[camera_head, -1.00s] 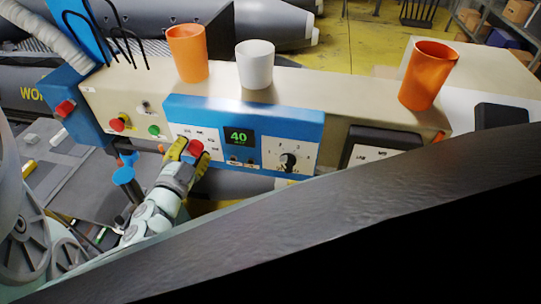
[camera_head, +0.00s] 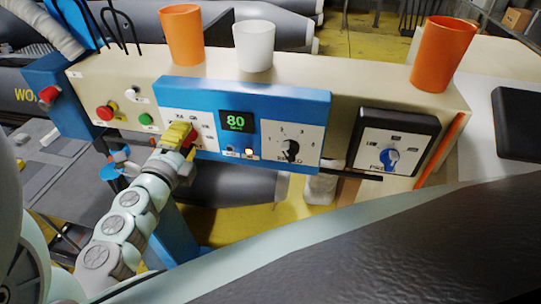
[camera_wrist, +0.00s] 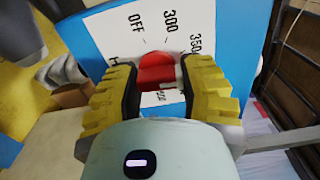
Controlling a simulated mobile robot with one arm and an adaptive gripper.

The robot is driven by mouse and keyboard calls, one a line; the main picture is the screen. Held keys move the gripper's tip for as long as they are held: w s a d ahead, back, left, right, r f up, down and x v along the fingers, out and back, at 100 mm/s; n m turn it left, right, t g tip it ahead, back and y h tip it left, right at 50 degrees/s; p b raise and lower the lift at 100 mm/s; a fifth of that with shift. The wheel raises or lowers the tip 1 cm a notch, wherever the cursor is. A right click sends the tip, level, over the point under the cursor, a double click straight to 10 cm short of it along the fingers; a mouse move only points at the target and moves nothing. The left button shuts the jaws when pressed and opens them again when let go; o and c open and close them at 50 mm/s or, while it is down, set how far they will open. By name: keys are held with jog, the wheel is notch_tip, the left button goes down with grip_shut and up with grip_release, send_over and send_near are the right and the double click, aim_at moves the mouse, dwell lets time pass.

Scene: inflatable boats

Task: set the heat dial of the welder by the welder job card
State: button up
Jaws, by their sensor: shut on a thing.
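The welder's blue panel (camera_head: 243,92) is on the long beige console. Its red heat dial (camera_head: 190,140) is mostly hidden behind my gripper (camera_head: 181,135) in the head view. In the wrist view the red dial (camera_wrist: 156,70) sits between the yellow fingers of my gripper (camera_wrist: 157,84), which is shut on it. The white dial plate (camera_wrist: 120,32) shows OFF, 300 and part of 350; other marks are covered. The pointer's exact mark cannot be told. I cannot make out a job card in either view.
A black dial (camera_head: 290,149) and a blue dial (camera_head: 388,157) lie to the right. Red (camera_head: 104,113) and green (camera_head: 146,119) buttons are on the left. Two orange cups (camera_head: 182,36) (camera_head: 443,54) and a white cup (camera_head: 253,46) stand on top.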

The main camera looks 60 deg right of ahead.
jog(key=shift+s+f+m+b, duration=0.15)
jog(key=shift+m+b, duration=0.7)
jog(key=shift+m, duration=0.55)
jog(key=o, duration=1.2)
jog(key=shift+a, duration=0.1)
jog(key=shift+v, duration=5.9)
